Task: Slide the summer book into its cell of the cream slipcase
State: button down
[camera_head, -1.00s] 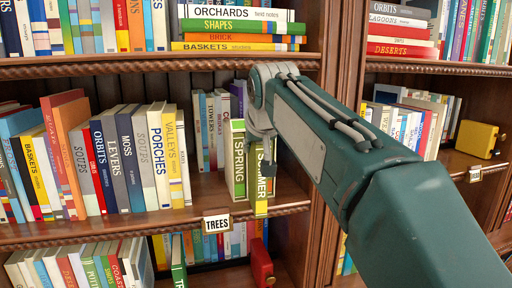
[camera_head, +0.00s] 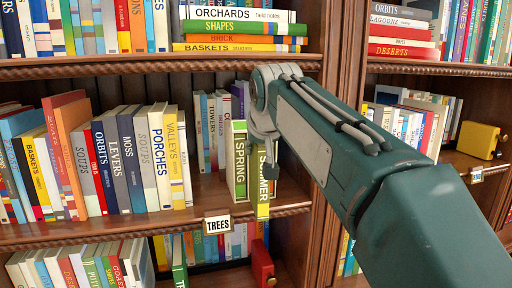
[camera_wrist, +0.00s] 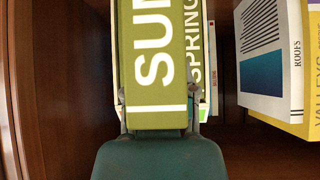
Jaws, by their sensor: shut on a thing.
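The green summer book (camera_wrist: 155,60) fills the middle of the wrist view, its spine towards the camera. My gripper (camera_wrist: 158,125) is shut on its near end. In the head view the summer book (camera_head: 263,200) stands upright, partly hidden by my arm, just right of the green spring book (camera_head: 239,160). It sticks out further forward than the spring book. The spring book also shows behind it in the wrist view (camera_wrist: 209,60). The cream slipcase (camera_head: 230,178) stands around the spring book. How deep the summer book sits in its cell is hidden.
The slipcase stands on the middle shelf above the TREES label (camera_head: 217,225). A row of books (camera_head: 125,155) stands to the left, with bare shelf between. The wooden upright (camera_head: 330,60) is close on the right. A red box (camera_head: 262,264) is on the shelf below.

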aim_at(265, 152)
jog(key=shift+s+d, duration=0.25)
jog(key=shift+s, duration=0.55)
jog(key=shift+s+d, duration=0.2)
jog(key=shift+s, duration=0.55)
jog(key=shift+d, duration=0.1)
jog(key=shift+d+n+y, duration=0.15)
jog(key=shift+n+y, duration=0.15)
jog(key=shift+n, duration=0.1)
jog(key=shift+w+a, duration=0.25)
jog(key=shift+w, duration=0.55)
jog(key=shift+w+a, duration=0.2)
jog(key=shift+w, duration=0.6)
jog(key=shift+w+a, duration=0.25)
jog(key=shift+w, duration=0.55)
dwell(0.5)
jog(key=shift+c, duration=1.6)
grip_release()
jog(key=v, duration=1.1)
jog(key=shift+s+r, duration=0.2)
jog(key=shift+r, duration=0.15)
